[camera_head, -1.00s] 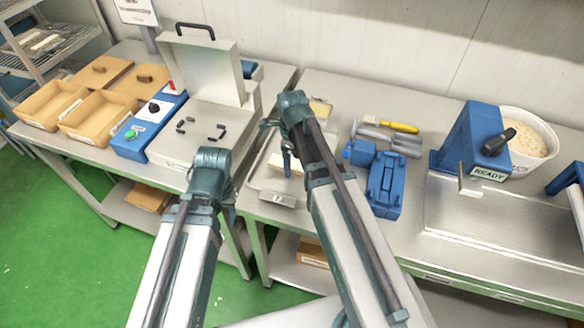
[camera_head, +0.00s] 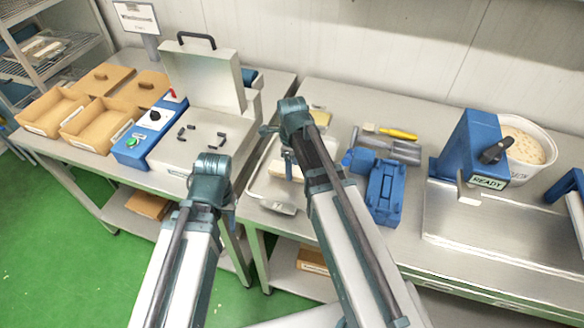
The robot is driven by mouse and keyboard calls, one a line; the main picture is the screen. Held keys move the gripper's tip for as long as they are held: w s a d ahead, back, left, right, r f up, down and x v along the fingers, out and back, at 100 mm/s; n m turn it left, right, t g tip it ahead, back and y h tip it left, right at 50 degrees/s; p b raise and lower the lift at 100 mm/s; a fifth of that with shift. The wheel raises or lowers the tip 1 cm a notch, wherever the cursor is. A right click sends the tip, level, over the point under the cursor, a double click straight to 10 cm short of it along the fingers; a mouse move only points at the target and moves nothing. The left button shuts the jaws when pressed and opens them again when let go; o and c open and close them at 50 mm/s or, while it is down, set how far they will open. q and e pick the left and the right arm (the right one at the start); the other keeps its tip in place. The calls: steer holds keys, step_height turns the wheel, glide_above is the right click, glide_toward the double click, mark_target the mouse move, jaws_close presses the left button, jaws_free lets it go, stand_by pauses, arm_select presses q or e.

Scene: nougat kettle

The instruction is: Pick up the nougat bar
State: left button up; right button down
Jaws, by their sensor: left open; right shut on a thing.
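The nougat bar (camera_head: 279,168) is a small pale cream block at the light metal tray (camera_head: 279,207) on the middle bench. My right gripper (camera_head: 288,162) reaches down from the upper arm and is shut on the bar. Its arm covers part of the bar and the tray. I cannot tell whether the bar touches the tray or is just above it. My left gripper (camera_head: 229,193) is open, beside the bench's left part near the gap between benches. Its fingers are mostly hidden by its wrist.
A blue machine with an open grey lid (camera_head: 205,82) and tan boxes (camera_head: 45,110) stand at left. Right of the tray are a blue fixture (camera_head: 386,190), a yellow-handled tool (camera_head: 398,134), a blue stand marked READY (camera_head: 470,140) and a white tub (camera_head: 528,146).

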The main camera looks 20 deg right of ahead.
steer(key=shift+r+p, duration=0.35)
steer(key=shift+r, duration=0.3)
step_height(320, 180, up, 2)
steer(key=shift+r+p, duration=0.1)
steer(key=shift+p, duration=0.95)
steer(key=s+a, duration=0.3)
steer(key=s, duration=0.1)
steer(key=s+a, duration=0.3)
steer(key=s, duration=0.1)
steer(key=s+a, duration=0.3)
steer(key=s, duration=0.1)
steer(key=shift+a+r+p, duration=0.1)
steer(key=shift+r+p, duration=0.25)
steer(key=shift+p, duration=0.05)
steer(key=shift+s+a, duration=0.3)
